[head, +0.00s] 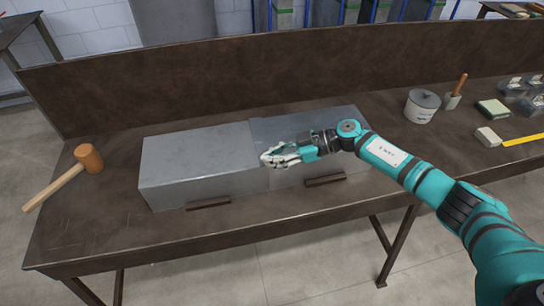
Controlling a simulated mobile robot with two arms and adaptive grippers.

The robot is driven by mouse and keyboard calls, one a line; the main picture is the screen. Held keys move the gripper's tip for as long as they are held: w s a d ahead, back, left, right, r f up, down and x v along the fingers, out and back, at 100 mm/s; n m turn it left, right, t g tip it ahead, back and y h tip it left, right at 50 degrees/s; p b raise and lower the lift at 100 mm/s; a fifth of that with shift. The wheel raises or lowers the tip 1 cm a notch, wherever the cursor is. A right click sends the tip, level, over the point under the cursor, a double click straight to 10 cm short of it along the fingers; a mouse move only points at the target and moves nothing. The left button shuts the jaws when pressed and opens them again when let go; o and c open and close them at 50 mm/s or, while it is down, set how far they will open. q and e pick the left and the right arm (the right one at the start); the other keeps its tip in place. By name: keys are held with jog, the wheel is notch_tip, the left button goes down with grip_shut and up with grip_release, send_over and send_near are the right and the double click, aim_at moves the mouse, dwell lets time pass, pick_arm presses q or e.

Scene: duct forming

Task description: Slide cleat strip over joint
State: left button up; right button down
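Two grey sheet-metal duct sections lie end to end on the brown workbench: a left duct section (200,155) and a right, darker duct section (310,125). Their joint (257,143) runs across the top between them. My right gripper (266,159) is over the front of the ducts, close to the joint, with its fingers pointing left. Its fingertips are near each other. Whether they hold a thin strip is too small to tell. I cannot make out a separate cleat strip. My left gripper is not in view.
A wooden mallet (88,158) lies at the left end of the bench. Low brown blocks (208,203) sit along the ducts' front edge. A raised back panel (200,82) borders the bench.

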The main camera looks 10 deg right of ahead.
jog(key=shift+w, duration=0.2)
jog(key=c, duration=1.4)
grip_release()
jog(key=shift+d, duration=0.1)
